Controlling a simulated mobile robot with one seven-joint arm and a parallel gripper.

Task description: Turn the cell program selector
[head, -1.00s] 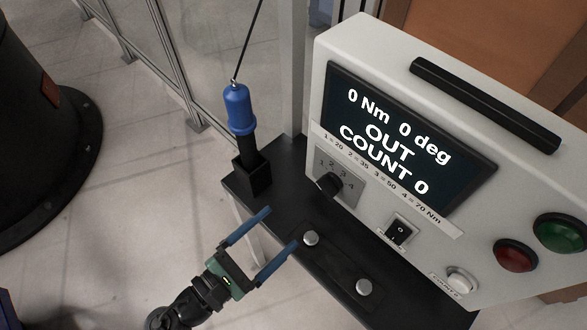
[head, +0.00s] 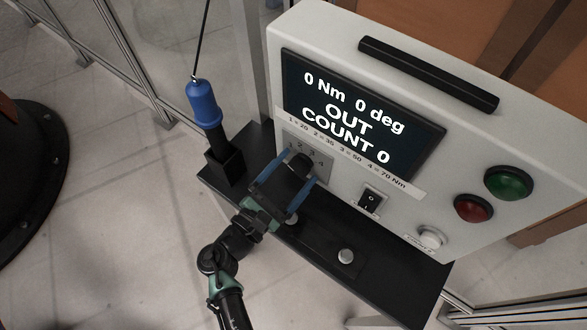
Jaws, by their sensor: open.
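The cell program selector is a black knob (head: 299,162) on a small grey plate numbered 1 to 4, at the lower left of the white control box (head: 330,35). My gripper (head: 302,168) is open in front of it, with one blue finger on each side of the knob as seen from the head camera. I cannot tell whether the fingers touch the knob or how deep they reach. The knob's pointing direction is partly hidden. The display (head: 360,115) reads 0 Nm, 0 deg, OUT, COUNT 0.
A blue-handled tool (head: 203,103) stands in a black holder left of the knob, hung on a cable. A black rocker switch (head: 369,200), red button (head: 473,208), green button (head: 508,183) and white button (head: 432,238) are to the right. A black shelf (head: 400,280) lies below.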

